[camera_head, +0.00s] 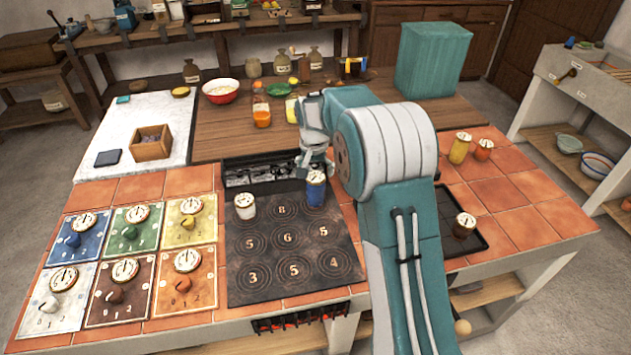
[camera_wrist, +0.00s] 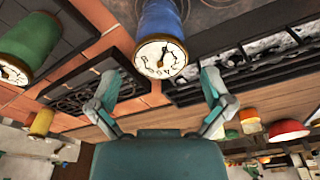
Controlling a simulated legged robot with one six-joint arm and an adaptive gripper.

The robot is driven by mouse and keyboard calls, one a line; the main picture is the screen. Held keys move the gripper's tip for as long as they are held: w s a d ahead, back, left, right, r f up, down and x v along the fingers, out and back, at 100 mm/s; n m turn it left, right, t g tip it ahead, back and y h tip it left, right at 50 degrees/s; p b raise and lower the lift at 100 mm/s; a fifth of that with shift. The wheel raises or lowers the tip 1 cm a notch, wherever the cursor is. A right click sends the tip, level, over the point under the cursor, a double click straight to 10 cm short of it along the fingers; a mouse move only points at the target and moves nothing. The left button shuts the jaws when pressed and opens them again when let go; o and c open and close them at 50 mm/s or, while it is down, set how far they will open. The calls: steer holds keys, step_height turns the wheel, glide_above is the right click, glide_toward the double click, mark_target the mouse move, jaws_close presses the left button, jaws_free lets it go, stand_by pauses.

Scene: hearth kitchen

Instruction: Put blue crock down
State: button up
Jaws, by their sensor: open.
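The blue crock (camera_head: 316,194) stands upright at the back right of the dark numbered hob plate (camera_head: 262,262). Its pale dial lid faces up. My gripper (camera_head: 316,163) is just above and behind the crock, with its fingers apart. In the wrist view the blue crock (camera_wrist: 158,22) is ahead of the open fingers (camera_wrist: 160,88), in line with the gap between them and clear of both. The ring under the crock is hidden by the crock itself.
A white crock (camera_head: 244,207) stands on the plate to the left. A green crock (camera_wrist: 30,42) shows in the wrist view. A brown crock (camera_head: 464,226) stands on a dark tray at right. Dial tiles (camera_head: 130,228) lie left. The plate's front and middle are clear.

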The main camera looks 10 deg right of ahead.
steer(key=r, duration=0.5)
steer(key=shift+s+a+r, duration=0.2)
steer(key=shift+s+r, duration=0.1)
steer(key=shift+r, duration=0.1)
steer(key=shift+s+r, duration=0.2)
steer(key=shift+r, duration=0.35)
steer(key=s+r+n+t, duration=0.1)
steer(key=s+r, duration=0.5)
steer(key=s, duration=0.3)
steer(key=s+r+n+t, duration=0.1)
steer(key=s+r+n, duration=0.1)
steer(key=s+r, duration=0.55)
steer(key=s+f+n+t, duration=0.1)
steer(key=s+f, duration=0.1)
steer(key=s, duration=0.7)
steer(key=s+f+n+t, duration=0.1)
steer(key=s+f, duration=0.1)
steer(key=s, duration=0.8)
steer(key=shift+s+d+f+y, duration=0.15)
steer(key=shift+d+y, duration=0.1)
steer(key=shift+y, duration=0.05)
